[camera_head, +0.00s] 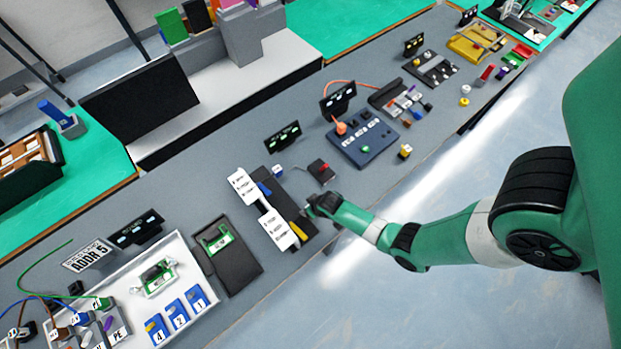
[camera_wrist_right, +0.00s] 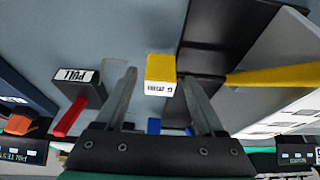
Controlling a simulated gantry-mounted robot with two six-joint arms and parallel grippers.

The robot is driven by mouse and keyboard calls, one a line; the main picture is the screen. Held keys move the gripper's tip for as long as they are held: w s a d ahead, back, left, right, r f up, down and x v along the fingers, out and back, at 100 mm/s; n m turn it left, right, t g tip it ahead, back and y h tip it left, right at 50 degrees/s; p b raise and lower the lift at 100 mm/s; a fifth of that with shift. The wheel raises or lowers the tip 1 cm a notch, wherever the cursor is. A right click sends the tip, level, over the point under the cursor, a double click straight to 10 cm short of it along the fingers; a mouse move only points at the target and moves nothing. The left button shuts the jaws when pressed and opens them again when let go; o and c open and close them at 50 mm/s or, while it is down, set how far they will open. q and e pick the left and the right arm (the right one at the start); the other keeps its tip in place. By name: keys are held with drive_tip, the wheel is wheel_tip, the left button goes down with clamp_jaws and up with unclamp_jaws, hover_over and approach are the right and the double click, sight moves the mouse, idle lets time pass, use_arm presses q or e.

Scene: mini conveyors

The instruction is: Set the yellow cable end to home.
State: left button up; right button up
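My right gripper (camera_head: 312,206) is at the front edge of a black station (camera_head: 288,208) in the head view. In the right wrist view its two fingers (camera_wrist_right: 159,80) are apart. A yellow block with a white labelled face (camera_wrist_right: 160,73) shows between them, with gaps on both sides; I cannot tell its depth relative to the fingertips. A long yellow piece (camera_wrist_right: 275,75) lies across the black station at right, and a yellow strip (camera_head: 298,229) shows there in the head view. I cannot tell which yellow piece is the cable end. My left gripper is not in view.
A black PULL block (camera_wrist_right: 76,88) with a red lever (camera_wrist_right: 70,118) is left of the fingers. White label cards (camera_head: 275,229) stand on the station. A blue panel (camera_head: 362,140) with an orange cable is further along the bench. A black tray (camera_head: 238,272) stands nearer.

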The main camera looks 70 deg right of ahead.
clamp_jaws()
idle(1.2)
